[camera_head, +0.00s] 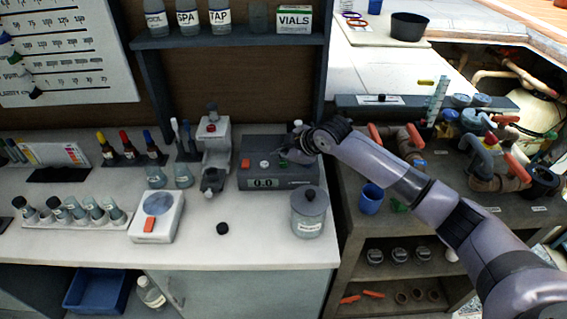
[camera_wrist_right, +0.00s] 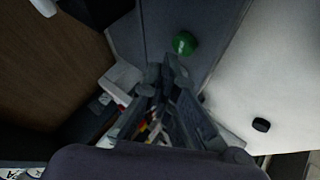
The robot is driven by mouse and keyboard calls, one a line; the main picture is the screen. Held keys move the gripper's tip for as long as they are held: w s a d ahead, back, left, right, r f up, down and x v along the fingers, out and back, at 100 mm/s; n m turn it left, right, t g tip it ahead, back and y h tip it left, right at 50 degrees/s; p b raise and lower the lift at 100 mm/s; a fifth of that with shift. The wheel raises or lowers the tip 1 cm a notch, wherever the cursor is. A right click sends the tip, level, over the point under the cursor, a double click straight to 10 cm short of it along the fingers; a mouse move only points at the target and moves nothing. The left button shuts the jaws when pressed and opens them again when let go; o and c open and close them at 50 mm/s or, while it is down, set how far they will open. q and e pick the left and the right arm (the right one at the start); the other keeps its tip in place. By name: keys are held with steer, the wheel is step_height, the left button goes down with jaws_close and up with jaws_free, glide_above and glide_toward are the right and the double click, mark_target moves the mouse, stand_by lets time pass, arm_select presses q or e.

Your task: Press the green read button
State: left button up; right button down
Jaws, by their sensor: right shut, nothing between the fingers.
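The meter (camera_head: 249,183) is a dark grey box on the white counter, with a lit display reading 0.0. A red button (camera_head: 246,163) and a pale button (camera_head: 264,163) show on its top. The green button shows in the right wrist view as a round green knob (camera_wrist_right: 184,43) on a dark surface. My right gripper (camera_head: 286,154) is over the meter's right part. In the right wrist view its fingers (camera_wrist_right: 166,75) are shut and empty, their tips just below the green button in the picture. I cannot tell whether they touch it. My left gripper is not in view.
A grey lidded jar (camera_head: 310,215) stands in front of the meter's right end. A grey stand (camera_head: 217,145) with a red top is at its left. A small black cap (camera_head: 222,228) lies in front. A shelf (camera_head: 235,41) with bottles hangs above.

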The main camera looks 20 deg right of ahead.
mark_target(282, 165)
steer(key=shift+f, duration=0.4)
steer(key=shift+f, duration=0.5)
stand_by(0.5)
steer(key=shift+r, duration=0.1)
steer(key=shift+r+p, duration=0.8)
steer(key=shift+p, duration=0.1)
step_height(282, 165, up, 5)
steer(key=p, duration=0.5)
steer(key=shift+r, duration=0.1)
stand_by(0.6)
